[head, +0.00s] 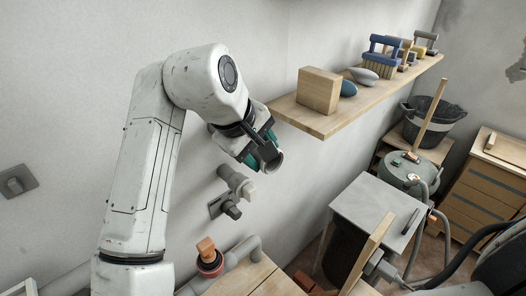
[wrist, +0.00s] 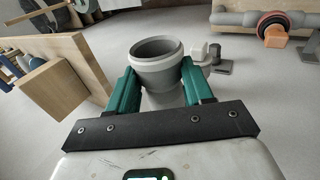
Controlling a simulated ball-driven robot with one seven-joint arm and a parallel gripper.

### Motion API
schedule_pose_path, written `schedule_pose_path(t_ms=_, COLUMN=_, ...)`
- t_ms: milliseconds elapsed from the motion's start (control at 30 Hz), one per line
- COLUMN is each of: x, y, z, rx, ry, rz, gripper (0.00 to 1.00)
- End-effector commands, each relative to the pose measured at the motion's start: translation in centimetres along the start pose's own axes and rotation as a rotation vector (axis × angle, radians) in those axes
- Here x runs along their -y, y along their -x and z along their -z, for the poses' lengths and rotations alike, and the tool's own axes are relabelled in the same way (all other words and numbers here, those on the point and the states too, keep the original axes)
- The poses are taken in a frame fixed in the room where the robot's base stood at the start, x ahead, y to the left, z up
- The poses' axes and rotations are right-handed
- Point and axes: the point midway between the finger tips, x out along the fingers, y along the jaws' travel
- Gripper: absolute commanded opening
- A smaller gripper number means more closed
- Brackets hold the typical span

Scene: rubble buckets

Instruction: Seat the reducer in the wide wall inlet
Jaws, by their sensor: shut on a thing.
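My gripper (head: 259,150) is raised in front of the wall, below the shelf's near end. Its green fingers are shut on a grey, cup-like reducer (wrist: 158,68), whose round open mouth shows between them in the wrist view. The reducer's dark end (head: 271,160) also shows in the head view. I cannot tell for sure whether this is the wide inlet.
The wooden shelf (head: 325,122) with a wood block (head: 319,90) and several brushes is close to the gripper's right. Below are a grey pipe with an orange-topped fitting (head: 208,256), a grey-topped table (head: 378,212) and a drum (head: 408,174). A black bucket (head: 435,122) stands behind.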

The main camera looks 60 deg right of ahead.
Motion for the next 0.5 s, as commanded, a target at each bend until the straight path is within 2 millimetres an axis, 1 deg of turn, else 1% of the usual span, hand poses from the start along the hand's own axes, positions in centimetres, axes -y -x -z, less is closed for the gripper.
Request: schedule_pose_path(t_ms=500, x=0.0, y=-0.1, z=1.4, rx=0.0, ry=-0.001, rz=0.0, gripper=0.0)
